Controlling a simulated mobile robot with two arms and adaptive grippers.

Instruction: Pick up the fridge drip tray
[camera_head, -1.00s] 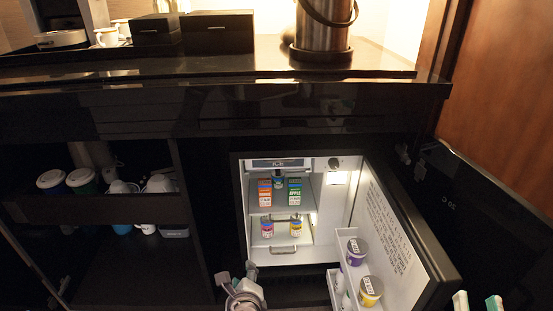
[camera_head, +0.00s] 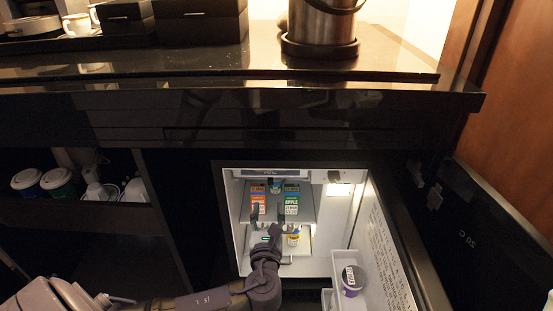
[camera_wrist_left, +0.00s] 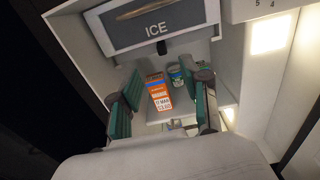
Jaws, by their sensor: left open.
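The open fridge (camera_head: 237,250) stands under the counter. I cannot pick out the drip tray for certain; a pale shelf (camera_head: 303,212) and a lower pale tray with a wire handle (camera_head: 287,262) show inside. My left gripper (camera_head: 269,214) reaches into the fridge, open and empty, its fingers before the drink cartons. In the left wrist view its teal-padded fingers (camera_wrist_left: 166,104) stand wide apart on either side of an orange carton (camera_wrist_left: 159,95), below the ICE flap (camera_wrist_left: 155,28). A pale surface fills the bottom of that view. Only a sliver, perhaps of my right gripper, shows at the right edge.
A small jar (camera_head: 293,239) sits lower. The open fridge door (camera_head: 385,255) holds a purple tub (camera_head: 352,280) at the right.

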